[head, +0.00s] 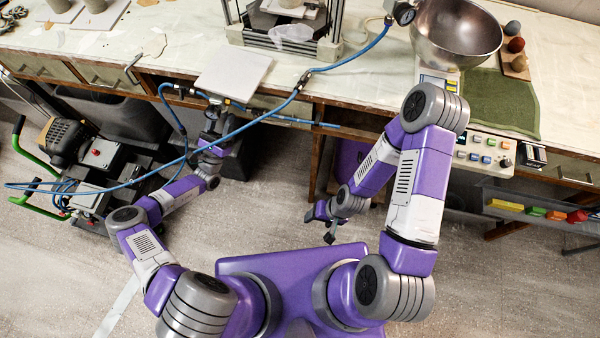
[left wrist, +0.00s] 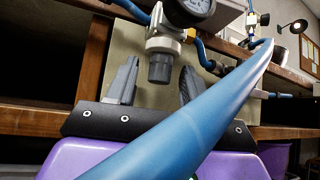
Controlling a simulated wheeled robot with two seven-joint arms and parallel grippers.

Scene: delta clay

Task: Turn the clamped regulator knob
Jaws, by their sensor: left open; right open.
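In the left wrist view the regulator has a dark ribbed knob (left wrist: 160,68) hanging below a silver body (left wrist: 163,43), with a round gauge (left wrist: 190,8) above. My left gripper (left wrist: 157,86) is open; its two grey fingers stand left and right of the knob, apart from it as far as I can see. In the head view my left gripper (head: 212,119) is at the bench's front edge, just below a pale square plate (head: 233,72); the knob cannot be made out there. My right gripper (head: 324,222) is open and empty, low in front of the bench.
A thick blue hose (left wrist: 180,125) crosses close before the left wrist camera and over my left forearm in the head view (head: 245,125). A cart with a green handle (head: 32,160) stands left. A metal bowl (head: 455,32) and control panel (head: 485,150) are right. Open floor lies between.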

